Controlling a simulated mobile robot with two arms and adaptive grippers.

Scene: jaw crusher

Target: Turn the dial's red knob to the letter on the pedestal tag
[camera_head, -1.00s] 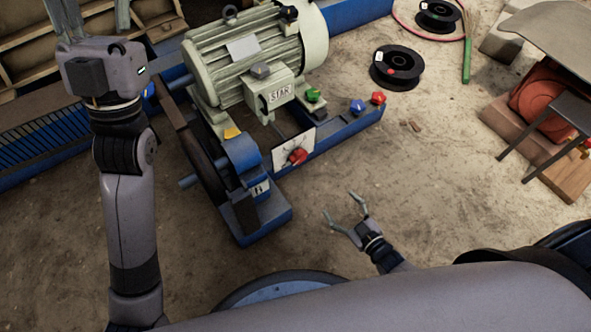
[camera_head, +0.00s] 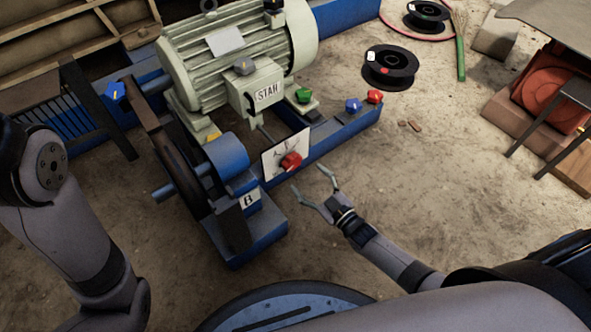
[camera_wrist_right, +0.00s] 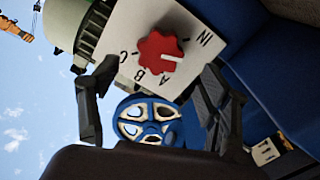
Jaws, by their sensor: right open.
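The red knob (camera_head: 291,162) sits on a white dial plate (camera_head: 270,163) at the front of the blue motor base. In the right wrist view the red knob (camera_wrist_right: 160,52) has a white mark on its right side, and the plate (camera_wrist_right: 140,24) shows the letters A, B, C and IN. Which letter the mark points to is unclear. The pedestal tag (camera_head: 249,199) reads B. My right gripper (camera_head: 310,180) is open and empty, just in front of the knob and apart from it; its fingers flank the knob in the wrist view. My left gripper is out of frame.
A motor (camera_head: 235,50) stands behind the dial. Green (camera_head: 304,95), blue (camera_head: 353,105) and red (camera_head: 374,96) knobs sit on its base. A black spool (camera_head: 390,68) lies on the floor. A blue round part (camera_wrist_right: 147,120) shows below the knob in the wrist view.

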